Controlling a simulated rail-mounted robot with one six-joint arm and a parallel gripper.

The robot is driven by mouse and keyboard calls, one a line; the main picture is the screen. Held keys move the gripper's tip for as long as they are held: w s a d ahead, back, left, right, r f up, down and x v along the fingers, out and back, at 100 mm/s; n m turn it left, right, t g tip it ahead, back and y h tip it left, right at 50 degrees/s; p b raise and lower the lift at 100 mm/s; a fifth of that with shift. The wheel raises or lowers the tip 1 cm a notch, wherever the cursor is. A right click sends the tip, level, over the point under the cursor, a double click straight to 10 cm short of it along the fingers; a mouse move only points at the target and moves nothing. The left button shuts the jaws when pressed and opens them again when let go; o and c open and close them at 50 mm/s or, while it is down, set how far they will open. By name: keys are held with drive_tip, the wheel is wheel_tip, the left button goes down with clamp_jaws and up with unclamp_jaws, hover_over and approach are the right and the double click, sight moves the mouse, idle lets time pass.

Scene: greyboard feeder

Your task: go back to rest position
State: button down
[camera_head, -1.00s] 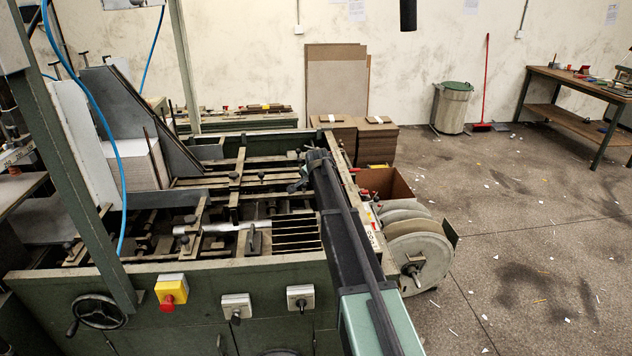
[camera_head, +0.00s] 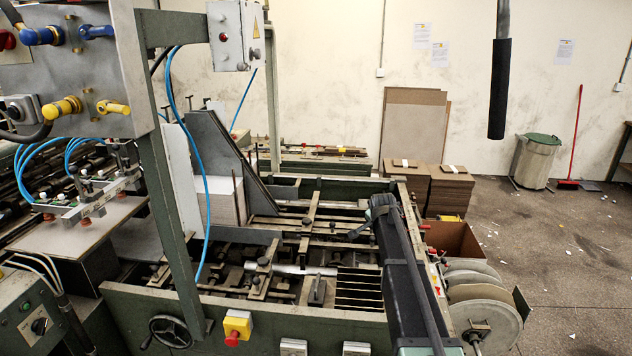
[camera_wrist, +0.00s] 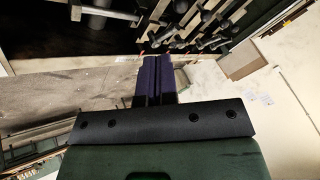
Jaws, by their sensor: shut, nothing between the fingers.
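My gripper (camera_wrist: 153,62) shows in the wrist view as two dark purple fingers side by side, closed together with nothing between them. In the head view my gripper (camera_head: 380,207) is at the far end of my dark arm, over the right part of the green feeder machine (camera_head: 265,315). Its fingertips are too small there to make out clearly. I cannot tell from these views whether it touches the machine.
The feeder's open bed has rails and slots (camera_head: 358,290). A green post (camera_head: 172,220) and control panel (camera_head: 75,75) stand at left. Grey discs (camera_head: 483,318) and an open brown box (camera_head: 455,240) are at right. Stacked boards (camera_head: 447,190) stand behind; floor at right is mostly clear.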

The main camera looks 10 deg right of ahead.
drive_tip(key=s+a+f+n+g+y+b, duration=0.1)
drive_tip(key=s+a+n, duration=0.3)
drive_tip(key=s, duration=0.8)
drive_tip(key=s+a+f+n+g+b, duration=0.2)
drive_tip(key=s+a, duration=0.6)
drive_tip(key=s, duration=0.5)
drive_tip(key=s+a+f+n+g+y+b, duration=0.1)
drive_tip(key=s+a+f+n, duration=0.4)
drive_tip(key=s, duration=0.8)
drive_tip(key=shift+a+n+g+y+b, duration=0.3)
drive_tip(key=shift+a+n+g+b, duration=0.4)
drive_tip(key=shift+a+n+g, duration=0.3)
drive_tip(key=shift+w+f, duration=0.1)
